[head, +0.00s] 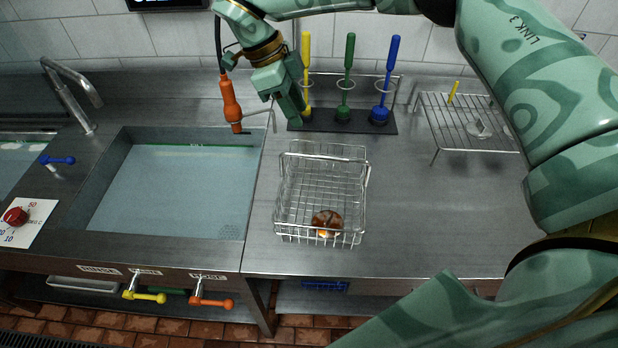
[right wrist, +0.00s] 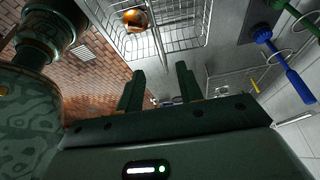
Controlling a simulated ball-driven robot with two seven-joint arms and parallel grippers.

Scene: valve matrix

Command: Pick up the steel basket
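The steel basket (head: 322,188) is an open wire basket standing upright on the steel counter, right of the sink. A glossy brown and orange item (head: 327,220) lies in its front end. The basket also shows at the top of the right wrist view (right wrist: 180,42). My right gripper (head: 290,106) is above and behind the basket, in front of the brush stand, and apart from the basket. In the right wrist view its two fingers (right wrist: 159,84) are spread with nothing between them. My left gripper is not in view.
A water-filled sink (head: 170,190) lies left of the basket. An orange spray handle (head: 231,103) hangs beside my right gripper. Yellow, green and blue brushes (head: 381,112) stand in a rack behind. A wire rack (head: 465,125) stands at right. The counter right of the basket is clear.

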